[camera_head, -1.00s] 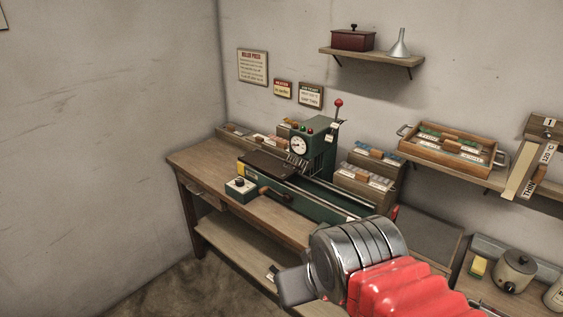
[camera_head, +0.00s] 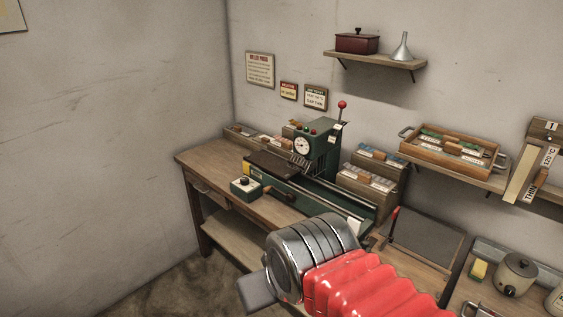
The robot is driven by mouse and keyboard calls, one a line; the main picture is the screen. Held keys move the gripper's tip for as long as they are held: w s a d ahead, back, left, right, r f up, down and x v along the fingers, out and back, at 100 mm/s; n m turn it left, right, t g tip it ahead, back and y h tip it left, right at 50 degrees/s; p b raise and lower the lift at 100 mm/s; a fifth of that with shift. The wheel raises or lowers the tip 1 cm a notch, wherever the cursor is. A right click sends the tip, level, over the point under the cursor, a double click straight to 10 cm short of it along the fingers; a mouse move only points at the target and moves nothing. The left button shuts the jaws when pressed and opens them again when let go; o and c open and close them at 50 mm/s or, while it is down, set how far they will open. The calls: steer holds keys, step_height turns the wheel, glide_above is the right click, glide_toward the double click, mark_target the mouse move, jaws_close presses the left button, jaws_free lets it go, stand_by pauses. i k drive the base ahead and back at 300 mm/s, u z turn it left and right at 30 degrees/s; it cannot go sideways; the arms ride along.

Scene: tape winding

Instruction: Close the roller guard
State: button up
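A green roller press (camera_head: 320,148) with a round white dial and a red-knobbed lever stands on the wooden workbench (camera_head: 210,157). A dark flat plate (camera_head: 272,164) lies at its front left, and a long green bed runs toward the lower right. I cannot tell which part is the roller guard or whether it stands open. My arm, with red ribbed sleeve and ringed metal wrist, reaches in from the bottom right, below the press and apart from it. Only a grey piece of my gripper (camera_head: 257,291) shows at its end; its fingertips cannot be made out.
A wooden tray (camera_head: 450,150) is on the wall shelf, and a pot (camera_head: 514,275) stands at lower right. The floor at lower left is clear.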

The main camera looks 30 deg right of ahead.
mark_target(290, 162)
steer(key=z, duration=0.05)
steer(key=i, duration=1)
steer(key=u, duration=0.05)
